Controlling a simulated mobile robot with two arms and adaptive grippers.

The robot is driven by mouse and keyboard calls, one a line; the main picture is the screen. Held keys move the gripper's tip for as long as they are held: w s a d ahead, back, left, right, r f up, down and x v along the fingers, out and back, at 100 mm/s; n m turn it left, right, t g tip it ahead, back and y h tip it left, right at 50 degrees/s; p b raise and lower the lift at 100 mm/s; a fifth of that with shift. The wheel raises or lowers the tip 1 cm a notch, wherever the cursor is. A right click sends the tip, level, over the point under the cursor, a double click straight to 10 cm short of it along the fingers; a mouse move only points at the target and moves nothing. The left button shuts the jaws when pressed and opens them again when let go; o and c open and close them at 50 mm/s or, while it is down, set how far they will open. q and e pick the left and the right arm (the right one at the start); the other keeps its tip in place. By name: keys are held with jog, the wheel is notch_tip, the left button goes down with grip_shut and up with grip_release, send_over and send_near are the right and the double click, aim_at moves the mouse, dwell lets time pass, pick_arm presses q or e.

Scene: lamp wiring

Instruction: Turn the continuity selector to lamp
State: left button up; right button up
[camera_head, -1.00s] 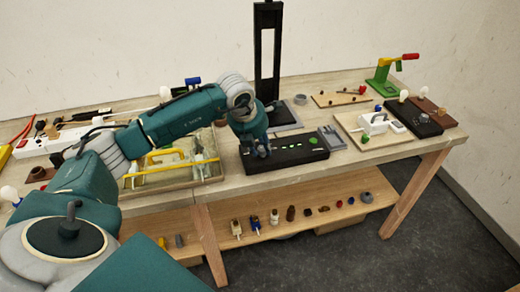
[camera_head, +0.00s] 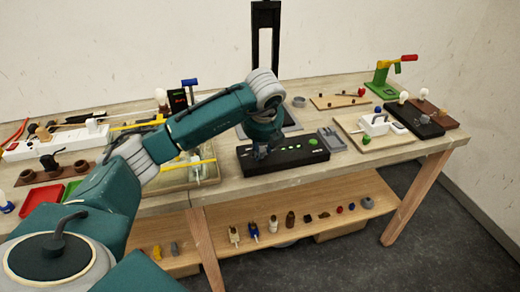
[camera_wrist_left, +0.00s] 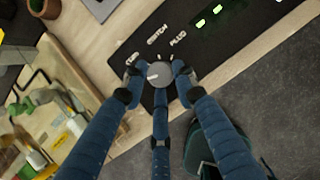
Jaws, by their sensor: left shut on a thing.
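The continuity tester is a long black box (camera_head: 300,158) at the front of the bench, with green lights and a green button on top. My left gripper (camera_head: 262,150) reaches down onto its left part, where the selector is hidden in the head view. In the left wrist view the selector is a round grey knob (camera_wrist_left: 159,74); my left gripper (camera_wrist_left: 158,82) is shut on it, fingers around its sides. Several white labels arc beside the knob; "SWITCH" and "PLUG" read fairly clearly, the leftmost is unclear. I cannot tell surely which label the knob's pale mark faces. My right gripper is not in view.
A grey fixture (camera_head: 330,138) stands just right of the tester. A wooden tray (camera_head: 205,165) lies to its left, under my arm. A dark upright stand (camera_head: 265,40) rises behind. A lower shelf (camera_head: 300,222) holds several small parts.

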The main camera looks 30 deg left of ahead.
pick_arm(q)
jog(key=shift+s+d+f, duration=0.2)
jog(key=shift+d+f, duration=0.05)
jog(key=shift+f, duration=0.1)
jog(key=o, duration=1.1)
jog(key=shift+w+r, duration=0.1)
jog(key=shift+r, duration=0.05)
jog(key=shift+r, duration=0.2)
jog(key=v, duration=1.1)
jog(key=shift+d+r, duration=0.2)
jog(key=shift+r, duration=0.1)
